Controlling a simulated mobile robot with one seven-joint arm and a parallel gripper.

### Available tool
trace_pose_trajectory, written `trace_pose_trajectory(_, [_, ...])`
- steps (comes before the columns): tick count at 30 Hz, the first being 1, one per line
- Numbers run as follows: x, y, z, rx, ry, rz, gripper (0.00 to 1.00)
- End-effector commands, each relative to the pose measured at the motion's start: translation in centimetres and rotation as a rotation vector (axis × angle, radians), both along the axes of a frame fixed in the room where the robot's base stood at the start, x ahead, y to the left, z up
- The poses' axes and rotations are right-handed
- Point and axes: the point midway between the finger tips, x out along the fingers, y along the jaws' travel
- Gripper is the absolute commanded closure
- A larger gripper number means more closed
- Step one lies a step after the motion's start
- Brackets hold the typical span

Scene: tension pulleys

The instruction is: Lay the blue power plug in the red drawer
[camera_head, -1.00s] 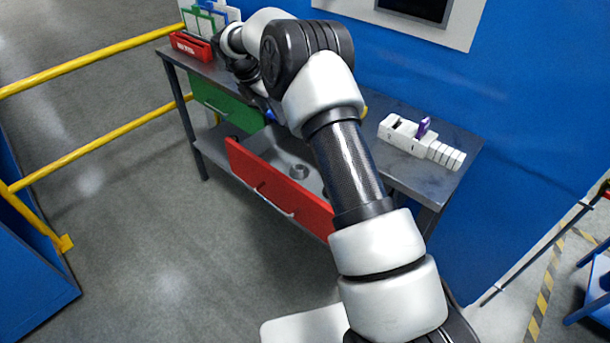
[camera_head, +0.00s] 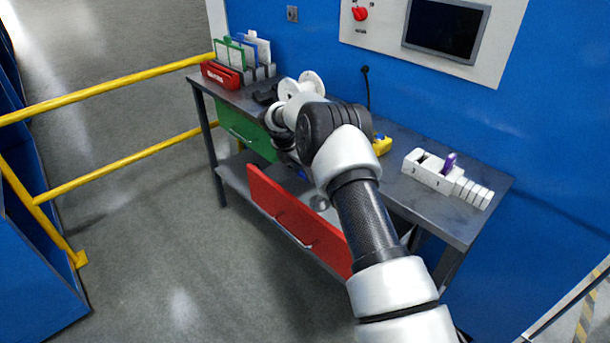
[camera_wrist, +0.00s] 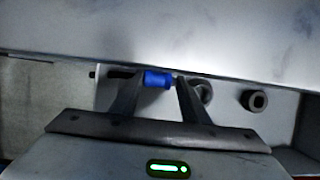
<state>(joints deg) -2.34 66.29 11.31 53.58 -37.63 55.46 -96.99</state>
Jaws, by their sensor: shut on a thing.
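The blue power plug (camera_wrist: 157,78) is held between the fingers of my gripper (camera_wrist: 160,86), seen in the wrist view. A dark end of it sticks out to the left. The red drawer (camera_head: 298,224) stands open under the workbench in the head view. My gripper is over or inside the open drawer; how far the plug is from its floor I cannot tell. In the head view my arm hides most of the gripper, with only a bit of blue showing.
Two grey round parts show in the wrist view, one right behind the right finger (camera_wrist: 205,90), another farther right (camera_wrist: 257,101). A closed green drawer (camera_head: 243,133) is left of the red one. The workbench (camera_head: 455,218) holds a white block set (camera_head: 430,168) and a red holder (camera_head: 221,75).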

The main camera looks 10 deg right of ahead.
Motion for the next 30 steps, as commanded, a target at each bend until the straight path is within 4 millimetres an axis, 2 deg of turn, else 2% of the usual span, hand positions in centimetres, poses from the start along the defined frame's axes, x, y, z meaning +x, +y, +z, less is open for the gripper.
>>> trace_pose_trajectory(2, [0.6,-1.0,-0.2,0.002,0.000,-0.003,0.84])
trace_pose_trajectory(5, [0.5,-0.7,-1.2,0.002,0.002,0.002,0.84])
trace_pose_trajectory(28, [0.5,-0.7,-2.4,0.001,0.001,0.001,0.84])
trace_pose_trajectory(29, [0.5,-0.7,-2.4,0.001,0.001,0.001,0.55])
trace_pose_trajectory(30, [0.5,-0.7,-2.4,0.001,0.001,0.001,0.48])
